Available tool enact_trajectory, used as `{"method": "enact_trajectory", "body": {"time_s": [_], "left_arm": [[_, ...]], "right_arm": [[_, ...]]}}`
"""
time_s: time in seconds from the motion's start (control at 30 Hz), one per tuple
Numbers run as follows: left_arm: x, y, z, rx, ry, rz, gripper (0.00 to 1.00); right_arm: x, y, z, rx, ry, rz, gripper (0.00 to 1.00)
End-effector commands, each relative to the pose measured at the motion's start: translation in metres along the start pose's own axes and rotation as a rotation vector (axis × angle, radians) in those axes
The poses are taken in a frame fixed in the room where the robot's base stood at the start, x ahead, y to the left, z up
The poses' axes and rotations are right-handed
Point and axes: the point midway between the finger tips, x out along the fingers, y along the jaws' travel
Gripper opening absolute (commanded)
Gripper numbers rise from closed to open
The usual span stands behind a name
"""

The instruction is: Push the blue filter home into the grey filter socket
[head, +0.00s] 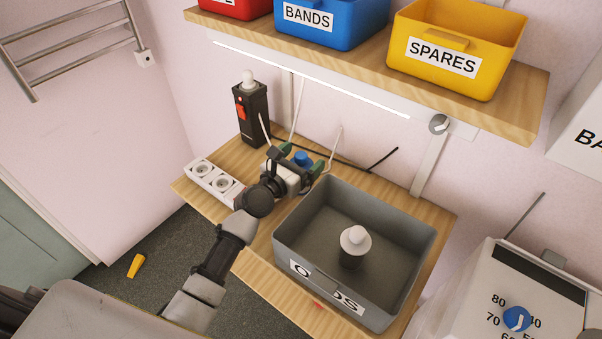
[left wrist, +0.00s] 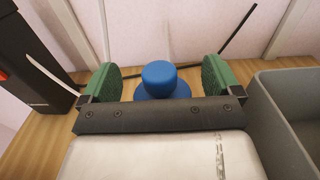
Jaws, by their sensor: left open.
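The blue filter (head: 302,157) stands near the back of the wooden worktop, mostly hidden by my left gripper in the head view. In the left wrist view the blue filter (left wrist: 158,77) shows a round knob above a wider blue flange. My left gripper (head: 301,159) is open, with its green finger pads on either side of the filter. In the left wrist view gaps show between the knob and both pads of the left gripper (left wrist: 160,79). I cannot make out the grey socket; the gripper body hides what is below the flange. My right gripper is not in view.
A grey bin (head: 410,237) holding a white-topped dark object (head: 354,242) stands close right of the gripper. A power strip (head: 214,184) and a black device with a red switch (head: 251,115) are left. Cables run behind. A shelf (head: 350,60) with bins hangs above.

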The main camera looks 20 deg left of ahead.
Motion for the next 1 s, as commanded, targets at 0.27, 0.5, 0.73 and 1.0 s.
{"method": "enact_trajectory", "body": {"time_s": [0.27, 0.5, 0.73, 1.0], "left_arm": [[0.001, 0.000, 0.000, 0.000, 0.000, 0.000, 0.83], [0.001, 0.000, 0.000, 0.000, 0.000, 0.001, 0.47], [0.001, 0.000, 0.000, 0.000, -0.001, 0.001, 0.23], [0.001, 0.000, 0.015, -0.001, -0.005, 0.002, 0.23]], "right_arm": [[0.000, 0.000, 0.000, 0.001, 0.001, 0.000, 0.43], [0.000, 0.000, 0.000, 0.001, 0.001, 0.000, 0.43], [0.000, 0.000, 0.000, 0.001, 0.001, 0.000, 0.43], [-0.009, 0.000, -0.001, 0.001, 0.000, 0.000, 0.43]]}}
